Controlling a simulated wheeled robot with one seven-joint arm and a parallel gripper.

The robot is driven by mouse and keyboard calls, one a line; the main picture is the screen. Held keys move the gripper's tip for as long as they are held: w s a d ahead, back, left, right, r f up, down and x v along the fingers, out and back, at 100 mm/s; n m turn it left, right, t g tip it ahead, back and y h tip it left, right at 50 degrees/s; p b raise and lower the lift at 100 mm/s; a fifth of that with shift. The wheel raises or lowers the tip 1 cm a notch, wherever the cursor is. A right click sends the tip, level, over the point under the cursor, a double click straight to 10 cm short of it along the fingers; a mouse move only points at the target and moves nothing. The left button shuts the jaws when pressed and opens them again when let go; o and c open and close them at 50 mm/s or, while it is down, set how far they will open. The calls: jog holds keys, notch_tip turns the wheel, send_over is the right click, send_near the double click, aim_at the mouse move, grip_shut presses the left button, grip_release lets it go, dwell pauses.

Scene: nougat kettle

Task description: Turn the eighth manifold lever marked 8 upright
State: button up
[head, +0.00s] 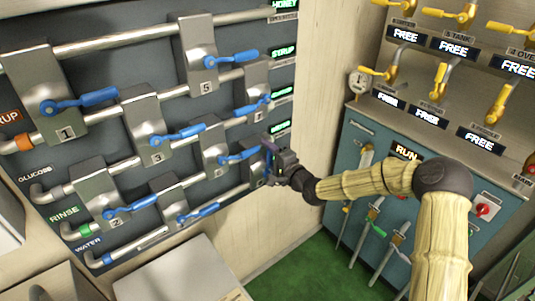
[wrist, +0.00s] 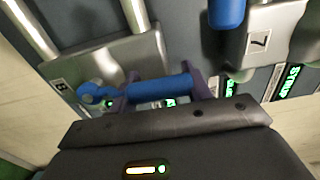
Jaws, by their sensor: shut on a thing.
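Lever 8 is a blue handle (wrist: 158,88) on a grey valve block (wrist: 105,65) with a small plate that appears to read 8. In the wrist view its pivot is at the left, and its handle lies across the pipe direction, unlike lever 7's handle (wrist: 227,12). My gripper (wrist: 162,92) is shut on the handle, with one purple finger on each side along it. In the head view my gripper (head: 271,157) is at the lower right end of the lever panel and hides most of lever 8 and part of its block (head: 256,168).
Lever 7's block (wrist: 268,42) is close beside my gripper. Other blue levers, such as lever 5 (head: 232,57) and lever 3 (head: 178,134), point right along their pipes. A teal cabinet (head: 365,150) with yellow taps stands at the right. Green floor (head: 300,268) is clear below.

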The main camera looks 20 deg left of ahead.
jog(key=shift+d+f, duration=0.1)
jog(key=o, duration=1.4)
jog(key=shift+d, duration=0.1)
jog(key=b+v, duration=0.1)
jog(key=v, duration=1.6)
jog(key=shift+b, duration=0.4)
jog(key=shift+s, duration=0.1)
